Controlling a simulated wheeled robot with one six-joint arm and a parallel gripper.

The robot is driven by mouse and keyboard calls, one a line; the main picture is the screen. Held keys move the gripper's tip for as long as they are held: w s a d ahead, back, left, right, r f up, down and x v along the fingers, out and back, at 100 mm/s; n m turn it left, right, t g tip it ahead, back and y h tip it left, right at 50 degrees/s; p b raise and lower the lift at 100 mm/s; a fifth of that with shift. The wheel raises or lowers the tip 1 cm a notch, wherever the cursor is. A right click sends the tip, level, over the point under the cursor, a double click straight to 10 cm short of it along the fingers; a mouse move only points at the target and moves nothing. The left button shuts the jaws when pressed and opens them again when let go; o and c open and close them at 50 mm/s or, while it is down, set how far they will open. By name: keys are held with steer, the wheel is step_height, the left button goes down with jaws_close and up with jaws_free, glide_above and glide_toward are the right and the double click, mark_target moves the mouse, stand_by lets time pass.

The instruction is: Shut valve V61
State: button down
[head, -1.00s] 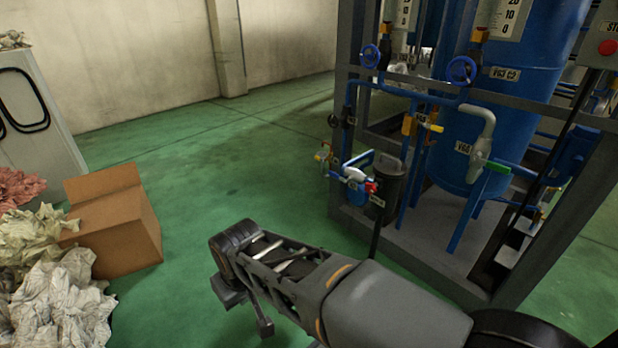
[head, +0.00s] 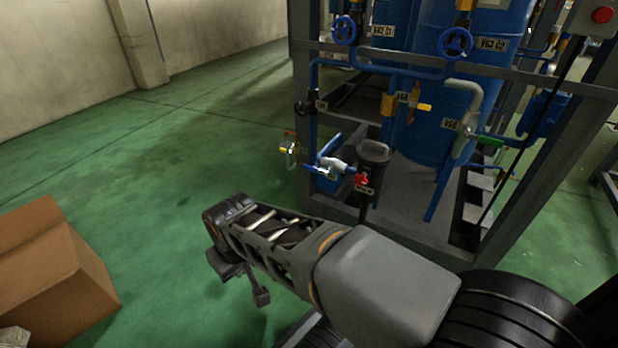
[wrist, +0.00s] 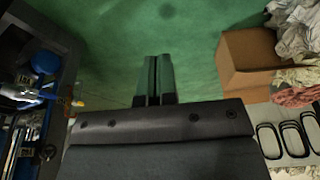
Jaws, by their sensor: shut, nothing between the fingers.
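No tag reading V61 is clearly legible. Low on the skid's near left corner, a valve with a blue lever (head: 329,148) sits on a short pipe; its small tag is too blurred to read. The lever is tilted up. Beside it are a red-handled fitting (head: 362,180) and, to the left, a small yellow-ended valve (head: 287,149). In the wrist view the blue and yellow fittings show at the left edge. My gripper (wrist: 156,78) is shut and empty, above the green floor, apart from every valve. My arm lies in front of the skid in the head view.
A cardboard box (head: 50,270) is at the lower left. Green floor (head: 190,170) between them is clear.

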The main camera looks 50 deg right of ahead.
steer(key=w+d+f+n+g+h+b, duration=0.1)
steer(key=w+d+f+n+g+h, duration=0.15)
steer(key=w+d+h, duration=0.6)
steer(key=w+d+f+n+g+h, duration=0.2)
steer(key=w+d+n+g, duration=0.15)
steer(key=d, duration=0.95)
steer(key=w+d+f+n+g+h+b, duration=0.1)
steer(key=w+d+f+n+g+h, duration=0.15)
steer(key=w+d+h, duration=0.6)
steer(key=w+d+f+n+t+h, duration=0.2)
steer(key=d+f+n, duration=0.2)
steer(key=d+f, duration=0.45)
step_height(320, 180, down, 12)
steer(key=n+t+h, duration=0.5)
steer(key=n+t, duration=0.3)
steer(key=t, duration=0.2)
steer(key=shift+s+a+r, duration=0.15)
steer(key=shift+a, duration=0.15)
steer(key=shift+t, duration=0.25)
